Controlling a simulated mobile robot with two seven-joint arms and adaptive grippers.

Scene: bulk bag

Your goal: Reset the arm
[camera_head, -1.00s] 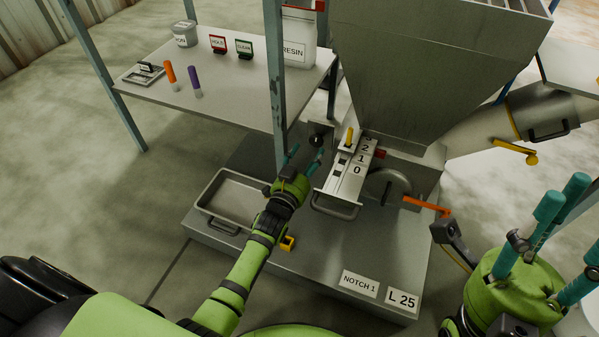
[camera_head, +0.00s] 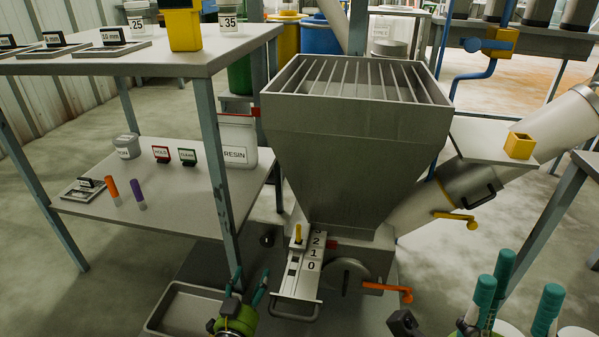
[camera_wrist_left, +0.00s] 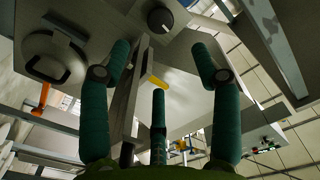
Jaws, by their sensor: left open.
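My left gripper (camera_head: 250,282) is at the bottom of the head view, just left of the numbered slide (camera_head: 292,282) below the hopper. Its teal fingers stand apart with nothing between them. In the left wrist view the fingers (camera_wrist_left: 160,80) are spread, with a round dark knob (camera_wrist_left: 160,20) and a yellow peg (camera_wrist_left: 158,82) beyond them. My right gripper (camera_head: 515,290) is at the bottom right, with its teal fingers apart and no object visible between them. Its lower part is cut off by the frame edge.
The grey hopper (camera_head: 350,160) with a grated top stands centrally. An orange handle (camera_head: 388,288) sticks out right of the slide. A metal tray (camera_head: 165,300) lies left of my left gripper. A shelf table (camera_head: 180,205) with markers and signs stands at left.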

